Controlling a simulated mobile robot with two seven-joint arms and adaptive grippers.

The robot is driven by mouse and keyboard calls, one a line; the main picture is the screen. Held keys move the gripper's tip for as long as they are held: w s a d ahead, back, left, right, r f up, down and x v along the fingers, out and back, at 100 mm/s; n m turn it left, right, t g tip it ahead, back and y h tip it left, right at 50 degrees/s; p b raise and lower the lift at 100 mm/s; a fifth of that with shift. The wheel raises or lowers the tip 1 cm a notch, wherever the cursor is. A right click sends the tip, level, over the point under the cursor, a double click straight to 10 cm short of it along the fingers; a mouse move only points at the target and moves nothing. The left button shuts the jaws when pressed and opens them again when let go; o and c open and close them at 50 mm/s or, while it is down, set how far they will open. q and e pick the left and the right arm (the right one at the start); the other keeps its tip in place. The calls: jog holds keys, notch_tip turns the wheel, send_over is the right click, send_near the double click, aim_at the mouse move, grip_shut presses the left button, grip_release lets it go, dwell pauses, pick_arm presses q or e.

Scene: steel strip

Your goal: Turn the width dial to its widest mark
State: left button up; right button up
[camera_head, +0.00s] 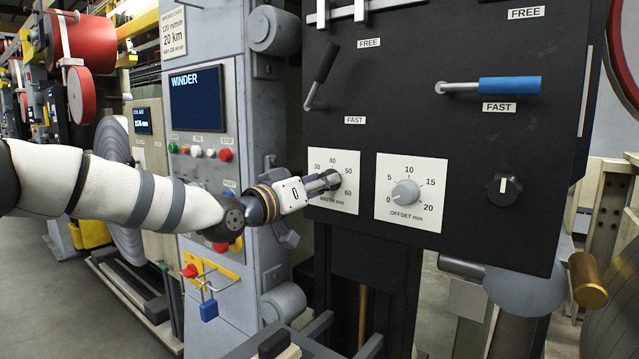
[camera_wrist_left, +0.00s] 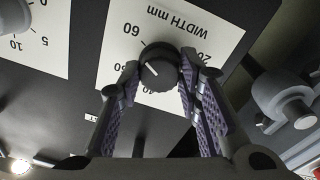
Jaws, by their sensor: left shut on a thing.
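The width dial is a dark round knob on a white plate (camera_head: 322,156) on the black panel, with marks 20 to 60. In the head view my left gripper (camera_head: 328,181) covers much of the knob. The left wrist view shows the plate upside down, with the knob (camera_wrist_left: 158,75) between the two purple-padded fingers (camera_wrist_left: 158,72). The fingers are shut on it, one on each side. The knob's white line seems to point between 50 and 60; the exact reading is hard to tell. My right gripper is not in view.
The offset dial (camera_head: 405,192) is on a plate just right of the width plate. A black lever (camera_head: 320,75) and a blue-handled lever (camera_head: 509,86) are above. A small black knob (camera_head: 504,189) is at the right. The winder cabinet (camera_head: 222,100) stands left.

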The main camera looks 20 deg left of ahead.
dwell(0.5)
pick_arm(q)
jog(key=o, duration=1.1)
jog(key=shift+o, duration=0.2)
jog(key=v, duration=1.2)
jog(key=shift+a, duration=0.1)
